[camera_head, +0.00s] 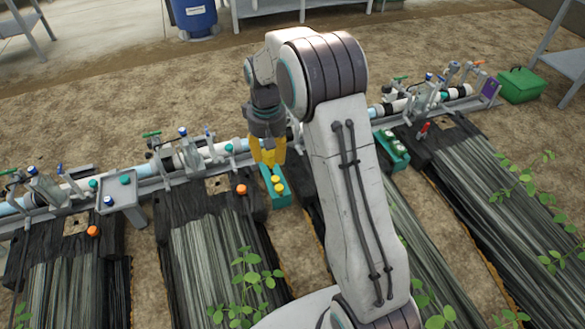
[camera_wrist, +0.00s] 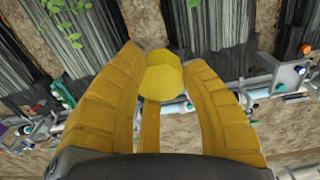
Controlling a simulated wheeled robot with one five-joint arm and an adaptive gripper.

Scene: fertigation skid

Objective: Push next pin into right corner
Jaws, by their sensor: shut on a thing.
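My gripper (camera_head: 267,150) has yellow fingers and points down over a teal tray (camera_head: 282,200). In the wrist view its fingers (camera_wrist: 163,95) are closed around a yellow many-sided head (camera_wrist: 163,72), which looks like the top of a pin. The lower part of that pin is hidden. Yellow pin heads (camera_head: 276,179) show in the tray below the gripper. An orange pin head (camera_head: 241,189) sits near the upper right end of the middle dark bed (camera_head: 205,245). Another orange pin head (camera_head: 93,231) sits on the left bed (camera_head: 70,275).
A pipe line with valves (camera_head: 205,150) runs along the upper ends of the beds. A second teal tray (camera_head: 392,150) with pale items lies right of my arm. A red object (camera_head: 424,128) stands near the right bed (camera_head: 500,200). A green box (camera_head: 521,85) is farther right.

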